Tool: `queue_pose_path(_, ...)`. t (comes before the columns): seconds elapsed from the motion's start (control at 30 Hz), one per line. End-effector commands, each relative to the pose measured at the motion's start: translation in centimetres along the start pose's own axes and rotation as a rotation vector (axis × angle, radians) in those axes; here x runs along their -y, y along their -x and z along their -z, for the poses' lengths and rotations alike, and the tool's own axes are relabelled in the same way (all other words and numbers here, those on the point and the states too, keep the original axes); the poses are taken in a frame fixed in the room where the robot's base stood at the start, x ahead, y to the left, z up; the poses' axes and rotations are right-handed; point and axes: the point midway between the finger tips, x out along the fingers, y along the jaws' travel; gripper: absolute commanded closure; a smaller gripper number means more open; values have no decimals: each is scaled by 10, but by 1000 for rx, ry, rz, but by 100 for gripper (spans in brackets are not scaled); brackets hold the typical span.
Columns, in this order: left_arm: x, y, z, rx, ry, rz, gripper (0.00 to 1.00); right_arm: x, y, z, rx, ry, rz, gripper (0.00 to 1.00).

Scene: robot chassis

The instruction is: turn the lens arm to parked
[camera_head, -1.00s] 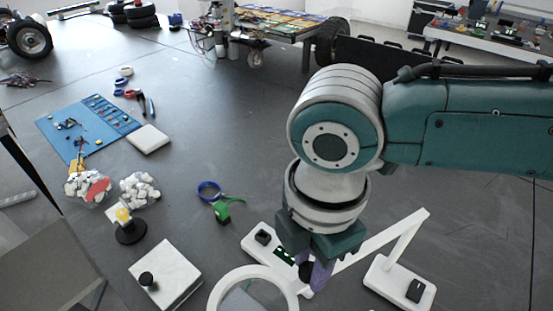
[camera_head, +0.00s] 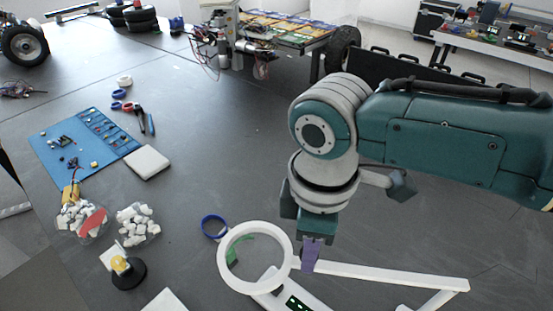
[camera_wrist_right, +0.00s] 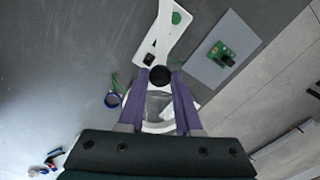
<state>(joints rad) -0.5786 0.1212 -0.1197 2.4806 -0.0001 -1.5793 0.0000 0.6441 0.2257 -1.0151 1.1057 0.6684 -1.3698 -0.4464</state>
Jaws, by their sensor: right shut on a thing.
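The white lens arm has a round lens ring (camera_head: 226,277) at its left end and a long bar (camera_head: 395,276) reaching right to an elbow. Below it, partly cut off by the lower edge, lies a white base with a green board (camera_head: 297,304). My right gripper (camera_head: 310,258) is at the ring's right side, where the ring meets the bar. In the right wrist view its purple fingers (camera_wrist_right: 160,88) close around a dark round knob (camera_wrist_right: 160,76), with the ring between and below them, partly hidden. My left gripper is not in view.
A blue tape roll (camera_head: 213,226) and a green object (camera_head: 233,255) lie by the ring, the latter seen through it. A yellow-topped black stand (camera_head: 128,270), bowls of white pieces (camera_head: 137,224) and a blue mat (camera_head: 62,150) are left.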

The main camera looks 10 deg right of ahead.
Motion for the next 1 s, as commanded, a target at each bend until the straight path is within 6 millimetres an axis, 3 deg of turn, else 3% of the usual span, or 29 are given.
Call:
queue_pose_path(0.3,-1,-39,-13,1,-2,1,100,-61,-4,-7,-6,-273,-7,100)
queue_pose_path(0.5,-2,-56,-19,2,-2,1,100,-87,-3,-17,-6,-398,-5,100)
queue_pose_path(0.73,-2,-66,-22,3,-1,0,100,-103,-1,-25,-5,-481,-4,100)
queue_pose_path(1.0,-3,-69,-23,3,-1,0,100,-109,1,-29,-3,-513,-4,100)
